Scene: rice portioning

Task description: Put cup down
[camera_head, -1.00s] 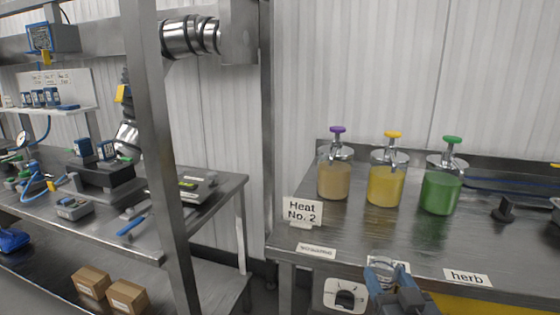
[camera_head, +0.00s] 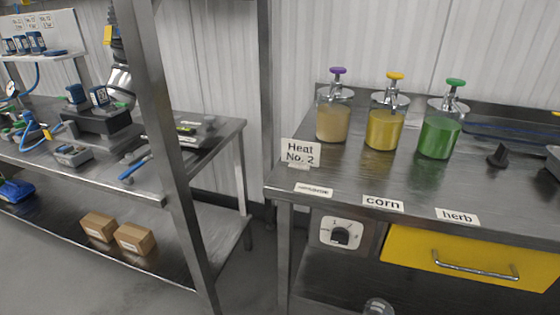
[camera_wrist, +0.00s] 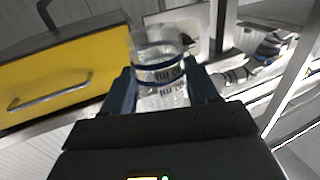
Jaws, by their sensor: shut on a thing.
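In the head view only the top of the cup (camera_head: 378,306) shows at the bottom edge, below the level of the counter top, and the gripper itself is out of that picture. I cannot tell what is inside the cup.
The steel counter (camera_head: 420,185) carries three pump jars: tan (camera_head: 333,122), yellow (camera_head: 384,129) and green (camera_head: 438,136). Labels line its front edge. Below are a dial (camera_head: 340,233) and a yellow drawer (camera_head: 470,258). A cluttered workbench (camera_head: 150,185) stands left.

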